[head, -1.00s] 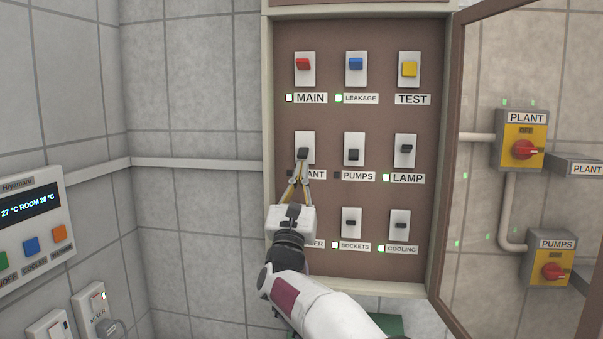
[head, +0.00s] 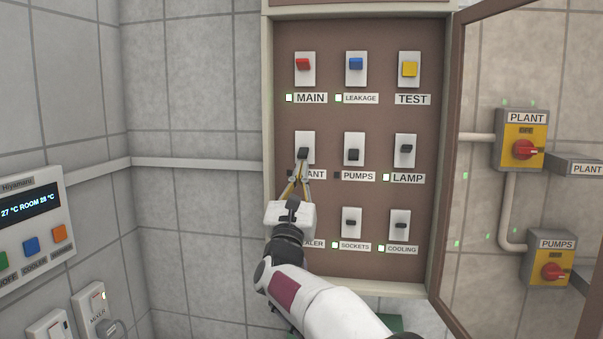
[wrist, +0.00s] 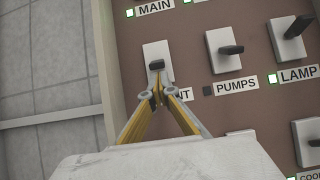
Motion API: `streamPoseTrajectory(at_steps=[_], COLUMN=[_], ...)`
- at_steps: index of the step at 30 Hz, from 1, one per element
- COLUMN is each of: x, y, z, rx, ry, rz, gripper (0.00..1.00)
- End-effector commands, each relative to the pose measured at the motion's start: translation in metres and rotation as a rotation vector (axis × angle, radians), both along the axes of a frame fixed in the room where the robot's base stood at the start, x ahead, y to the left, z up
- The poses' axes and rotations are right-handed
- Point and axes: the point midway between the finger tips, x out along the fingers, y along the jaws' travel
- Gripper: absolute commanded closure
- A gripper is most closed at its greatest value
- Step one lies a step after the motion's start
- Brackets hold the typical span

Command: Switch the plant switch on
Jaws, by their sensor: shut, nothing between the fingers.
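The plant switch (head: 303,152) is a small black lever on a white plate, in the left column of the panel's middle row. It also shows in the wrist view (wrist: 155,65). My gripper (head: 301,165) is shut and empty. Its tips (wrist: 157,84) are just below the lever, in front of the plate's lower part. I cannot tell whether they touch the lever. The tips and fingers cover part of the plant label (head: 313,174). The plant indicator is mostly hidden in the head view.
The pumps switch (head: 353,154), with a dark indicator, is to the right, then the lamp switch (head: 406,149), lit green. The main switch (head: 303,64) is above. The cabinet door (head: 451,160) stands open at right. A red plant knob (head: 525,149) is on the wall beyond.

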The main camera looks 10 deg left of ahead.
Motion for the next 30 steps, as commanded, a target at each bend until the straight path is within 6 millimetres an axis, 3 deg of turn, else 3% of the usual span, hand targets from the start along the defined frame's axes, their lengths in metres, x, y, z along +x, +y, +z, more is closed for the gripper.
streamPoseTrajectory(at_steps=[30], x=[-0.004], y=[0.0004], z=[0.0047], rx=[0.0], ry=[0.14], rz=[0.001], gripper=[1.0])
